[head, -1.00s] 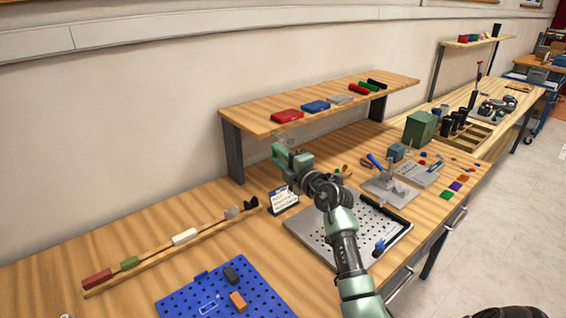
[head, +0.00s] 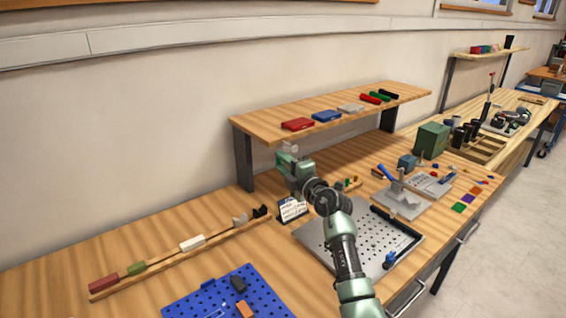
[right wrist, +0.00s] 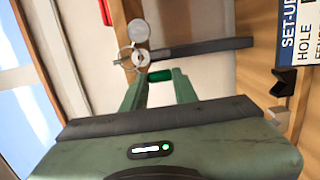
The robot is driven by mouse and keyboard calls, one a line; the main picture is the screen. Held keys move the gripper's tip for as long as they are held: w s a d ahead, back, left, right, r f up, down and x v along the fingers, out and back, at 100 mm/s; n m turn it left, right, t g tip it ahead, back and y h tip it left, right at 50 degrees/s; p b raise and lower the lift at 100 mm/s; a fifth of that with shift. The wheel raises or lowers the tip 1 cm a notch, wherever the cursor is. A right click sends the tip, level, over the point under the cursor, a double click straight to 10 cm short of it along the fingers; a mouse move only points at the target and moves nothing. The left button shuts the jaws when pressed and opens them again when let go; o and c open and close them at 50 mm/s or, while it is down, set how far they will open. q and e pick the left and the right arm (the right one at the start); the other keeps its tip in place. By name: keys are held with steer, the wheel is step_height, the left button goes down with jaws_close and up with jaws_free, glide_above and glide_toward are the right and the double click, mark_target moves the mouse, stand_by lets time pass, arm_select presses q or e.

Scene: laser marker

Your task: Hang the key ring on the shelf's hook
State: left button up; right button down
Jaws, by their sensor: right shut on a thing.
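My right gripper (head: 287,160) is just below the front edge of the wooden shelf (head: 258,125), near its left end. A thin metal ring (right wrist: 121,58) shows just beyond the fingertips. Pale round pieces (right wrist: 137,30) lie beside the ring, close to the shelf edge. I cannot tell which of them belong to the hook, or whether the ring touches it. My left gripper is not in view.
Red (head: 298,124) and blue (head: 326,116) boxes and other small items lie on the shelf. A dark shelf leg (head: 243,160) stands left of the gripper. Below are a sign card (head: 292,209), a perforated grey plate (head: 340,248) and a blue pegboard (head: 215,290).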

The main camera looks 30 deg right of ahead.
stand_by(0.4)
steer(key=c, duration=1)
jaws_free()
steer(key=s, duration=0.8)
steer(key=shift+a, duration=0.1)
steer(key=shift+f, duration=0.1)
